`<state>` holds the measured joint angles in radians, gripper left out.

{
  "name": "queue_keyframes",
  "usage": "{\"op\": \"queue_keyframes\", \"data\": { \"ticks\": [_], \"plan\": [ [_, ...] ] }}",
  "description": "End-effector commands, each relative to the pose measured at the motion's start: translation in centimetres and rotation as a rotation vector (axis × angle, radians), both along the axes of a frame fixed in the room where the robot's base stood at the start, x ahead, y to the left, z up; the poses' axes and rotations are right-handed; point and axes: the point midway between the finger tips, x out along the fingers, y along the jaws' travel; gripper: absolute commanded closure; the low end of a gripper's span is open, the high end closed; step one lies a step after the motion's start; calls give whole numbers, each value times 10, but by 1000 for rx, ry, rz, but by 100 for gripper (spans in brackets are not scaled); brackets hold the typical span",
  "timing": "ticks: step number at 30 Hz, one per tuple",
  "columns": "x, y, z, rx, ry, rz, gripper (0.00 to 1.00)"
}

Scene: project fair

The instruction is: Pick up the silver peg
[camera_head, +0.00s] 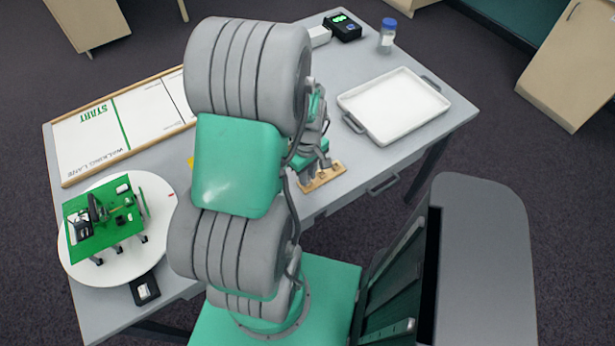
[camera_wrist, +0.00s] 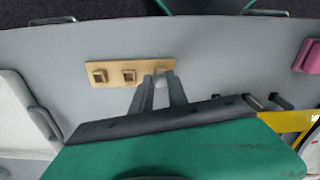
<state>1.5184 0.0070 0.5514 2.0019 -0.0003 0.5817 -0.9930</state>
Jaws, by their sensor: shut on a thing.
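A small tan wooden block (camera_head: 332,176) lies near the table's front edge, and it also shows in the wrist view (camera_wrist: 113,69). The silver peg cannot be made out clearly; the fingertips cover that spot. In the head view my gripper (camera_head: 308,182) is partly hidden by my arm.
A white tray (camera_head: 395,105) stands right of the block. A round white turntable (camera_head: 155,215) carries a green board with a small model (camera_head: 105,215). A walking-lane board (camera_head: 140,130), a blue-capped bottle (camera_head: 387,38) and a black display box (camera_head: 343,27) lie farther back. A pink object (camera_wrist: 308,56) shows in the wrist view.

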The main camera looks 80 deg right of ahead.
Motion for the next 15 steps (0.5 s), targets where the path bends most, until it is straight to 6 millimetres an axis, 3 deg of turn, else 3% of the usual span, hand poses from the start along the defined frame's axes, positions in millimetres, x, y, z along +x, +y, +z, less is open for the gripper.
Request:
{"op": "queue_keyframes", "data": {
  "ticks": [5,8,15],
  "plan": [
    [0,-2,12,-5,-1,0,100],
    [0,-2,30,-8,0,0,100],
    [37,40,96,-9,-2,8,100]
  ]
}}
